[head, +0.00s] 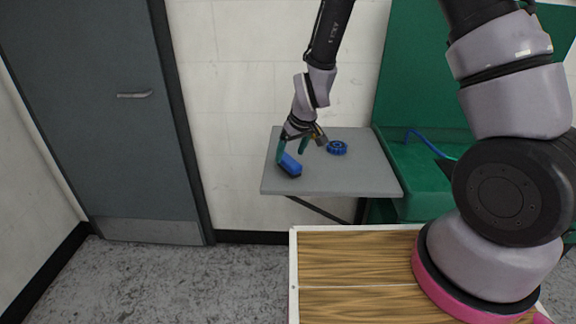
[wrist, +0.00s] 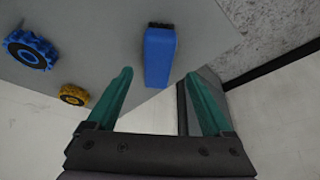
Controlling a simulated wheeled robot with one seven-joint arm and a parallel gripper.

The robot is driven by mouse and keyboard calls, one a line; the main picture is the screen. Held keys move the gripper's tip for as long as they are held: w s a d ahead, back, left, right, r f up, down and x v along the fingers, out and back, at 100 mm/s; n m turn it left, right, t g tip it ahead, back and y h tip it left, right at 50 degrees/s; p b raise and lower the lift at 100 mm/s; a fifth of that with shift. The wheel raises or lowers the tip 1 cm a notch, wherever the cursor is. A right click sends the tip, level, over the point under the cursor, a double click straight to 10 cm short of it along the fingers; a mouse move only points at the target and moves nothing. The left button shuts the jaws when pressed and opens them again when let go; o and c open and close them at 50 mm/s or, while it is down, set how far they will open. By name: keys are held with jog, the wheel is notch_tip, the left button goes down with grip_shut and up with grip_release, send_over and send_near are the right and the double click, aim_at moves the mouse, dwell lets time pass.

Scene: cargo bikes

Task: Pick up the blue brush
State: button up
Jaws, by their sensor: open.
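The blue brush (head: 291,164) is a small block with a dark end, lying on the left part of a grey shelf (head: 340,178). In the wrist view the brush (wrist: 159,57) is ahead of my gripper (wrist: 158,74), roughly in line with the gap between its two green fingers. In the head view my gripper (head: 291,148) is just above the brush, fingers apart. The jaws are open and nothing is held. I cannot tell from these views whether a finger touches the brush.
A blue round knobbed wheel (wrist: 31,50) and a yellow one (wrist: 74,94) lie left of the brush in the wrist view. The blue wheel also shows in the head view (head: 337,147). A green unit (head: 425,170) with a blue hose adjoins the shelf's right side. A grey door (head: 95,110) is at left.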

aim_at(289, 160)
jog(key=x, duration=0.4)
jog(key=shift+w+d+f, duration=0.1)
jog(key=shift+f, duration=0.25)
jog(key=shift+f, duration=0.2)
dwell(0.4)
grip_shut()
jog(key=shift+r, duration=0.1)
notch_tip(289, 160, up, 10)
jog(key=shift+r, duration=0.15)
dwell(0.4)
